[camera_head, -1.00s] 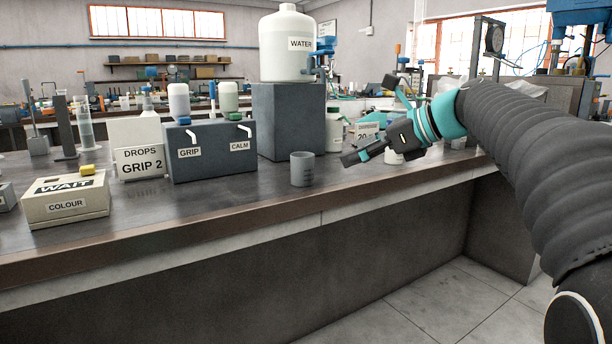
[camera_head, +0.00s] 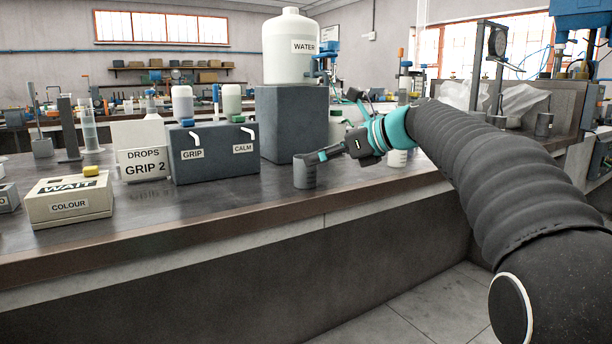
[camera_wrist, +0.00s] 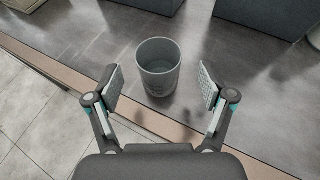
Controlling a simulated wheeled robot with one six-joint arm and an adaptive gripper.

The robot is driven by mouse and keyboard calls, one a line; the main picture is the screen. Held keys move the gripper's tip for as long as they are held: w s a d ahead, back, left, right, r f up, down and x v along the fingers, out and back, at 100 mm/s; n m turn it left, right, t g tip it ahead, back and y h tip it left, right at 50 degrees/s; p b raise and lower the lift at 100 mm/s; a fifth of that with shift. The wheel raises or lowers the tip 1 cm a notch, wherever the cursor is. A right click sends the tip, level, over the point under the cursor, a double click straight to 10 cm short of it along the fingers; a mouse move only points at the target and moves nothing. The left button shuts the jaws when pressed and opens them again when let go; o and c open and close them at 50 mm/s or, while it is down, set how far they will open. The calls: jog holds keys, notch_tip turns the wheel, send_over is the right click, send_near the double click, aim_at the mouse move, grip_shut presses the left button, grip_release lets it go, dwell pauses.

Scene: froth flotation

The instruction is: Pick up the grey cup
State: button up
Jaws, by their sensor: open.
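The grey cup (camera_head: 304,172) stands upright on the dark bench top near its front edge. In the wrist view the cup (camera_wrist: 158,68) is seen from above, with its open mouth empty. My gripper (camera_head: 318,158) comes in from the right, with its fingertips at the cup in the head view. In the wrist view my gripper (camera_wrist: 161,88) is open, one finger on each side of the cup. Gaps show between both fingers and the cup. The cup sits level with the fingertips or a little beyond them.
A grey block (camera_head: 291,122) bearing a white water tank (camera_head: 290,62) stands behind the cup. A dark box (camera_head: 213,155) marked GRIP and CALM is to the left. A cream COLOUR box (camera_head: 68,207) is further left. A white bottle (camera_head: 397,158) stands by my wrist. The bench front edge (camera_head: 200,222) is close.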

jog(key=x, duration=0.4)
jog(key=shift+w+a, duration=0.1)
jog(key=shift+a, duration=0.15)
jog(key=c, duration=1.3)
